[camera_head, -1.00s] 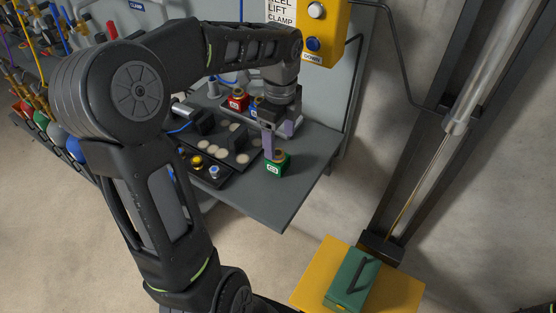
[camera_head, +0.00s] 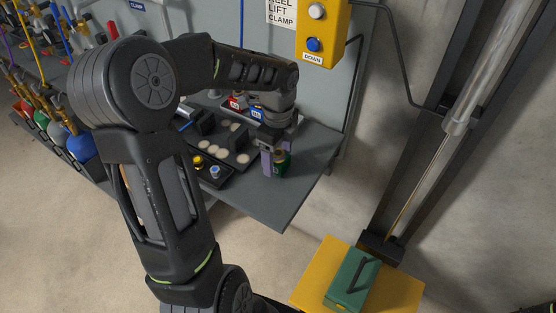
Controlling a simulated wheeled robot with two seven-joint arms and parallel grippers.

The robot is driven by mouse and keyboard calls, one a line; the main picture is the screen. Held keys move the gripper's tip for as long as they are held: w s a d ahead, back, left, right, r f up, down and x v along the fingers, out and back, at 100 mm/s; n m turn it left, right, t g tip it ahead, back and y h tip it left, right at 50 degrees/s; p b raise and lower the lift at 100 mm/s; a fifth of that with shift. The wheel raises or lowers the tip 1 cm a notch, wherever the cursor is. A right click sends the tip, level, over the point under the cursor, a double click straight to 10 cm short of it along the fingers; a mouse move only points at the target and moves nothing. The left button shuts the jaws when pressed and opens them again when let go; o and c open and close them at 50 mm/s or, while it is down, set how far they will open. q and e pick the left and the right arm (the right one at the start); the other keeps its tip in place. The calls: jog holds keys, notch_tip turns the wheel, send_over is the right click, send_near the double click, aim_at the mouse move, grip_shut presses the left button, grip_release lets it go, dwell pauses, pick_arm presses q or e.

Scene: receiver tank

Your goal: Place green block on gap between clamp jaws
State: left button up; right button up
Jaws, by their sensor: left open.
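The other finger is mostly hidden behind the block and the hand. I cannot tell whether the fingers touch it. Dark raised blocks, perhaps the clamp jaws (camera_head: 204,122), stand left of the gripper on the shelf; the gap between them is not clear. My right gripper is out of view.
A red block (camera_head: 237,102) and a blue block (camera_head: 256,113) stand behind, close to my left wrist. A small panel with yellow and blue knobs (camera_head: 214,172) is at the shelf's front. A yellow lift platform (camera_head: 398,290) carries a green case (camera_head: 351,278). The shelf's front right (camera_head: 285,200) is clear.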

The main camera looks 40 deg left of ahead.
pick_arm(q)
jog(key=shift+f, duration=0.7)
jog(key=shift+c, duration=0.3)
grip_shut()
dwell(0.4)
